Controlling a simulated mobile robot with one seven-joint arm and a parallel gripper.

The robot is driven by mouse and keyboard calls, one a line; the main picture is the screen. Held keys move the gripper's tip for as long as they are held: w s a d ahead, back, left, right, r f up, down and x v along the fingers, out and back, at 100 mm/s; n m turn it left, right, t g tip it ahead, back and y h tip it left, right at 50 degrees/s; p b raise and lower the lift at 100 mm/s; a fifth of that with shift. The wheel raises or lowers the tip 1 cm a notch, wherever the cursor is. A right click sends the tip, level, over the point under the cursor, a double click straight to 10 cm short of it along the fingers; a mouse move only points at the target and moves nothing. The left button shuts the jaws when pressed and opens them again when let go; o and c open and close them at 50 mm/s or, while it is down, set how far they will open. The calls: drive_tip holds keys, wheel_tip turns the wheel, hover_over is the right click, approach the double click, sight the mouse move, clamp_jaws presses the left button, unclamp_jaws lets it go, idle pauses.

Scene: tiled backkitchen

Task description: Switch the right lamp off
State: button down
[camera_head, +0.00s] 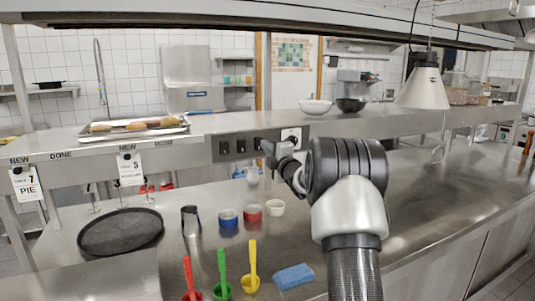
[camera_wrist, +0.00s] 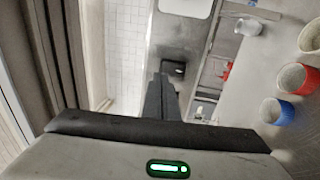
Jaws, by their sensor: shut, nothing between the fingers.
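A pale cone-shaped lamp (camera_head: 424,88) hangs from a cord at the right of the head view. I cannot tell whether it is lit. A dark switch panel (camera_head: 232,157) is set in the front of the raised steel shelf, with several black switches in a row and a white plate (camera_head: 291,134) at its right. My gripper (camera_head: 267,150) is shut and empty, close in front of the panel's right part. In the wrist view my fingers (camera_wrist: 161,90) point at a dark switch (camera_wrist: 175,68). I cannot tell whether they touch it.
Blue (camera_head: 228,218), red (camera_head: 252,214) and cream cups stand on the counter below my arm, beside a metal cup (camera_head: 191,220) and a black round tray (camera_head: 121,231). Coloured spoons and a blue sponge (camera_head: 294,276) are in front. The counter at right is clear.

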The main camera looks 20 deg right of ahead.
drive_tip(key=s+r+b, duration=0.1)
drive_tip(key=s, duration=0.8)
drive_tip(key=shift+s+d, duration=0.2)
drive_tip(key=shift+s, duration=0.1)
drive_tip(key=shift+r, duration=0.15)
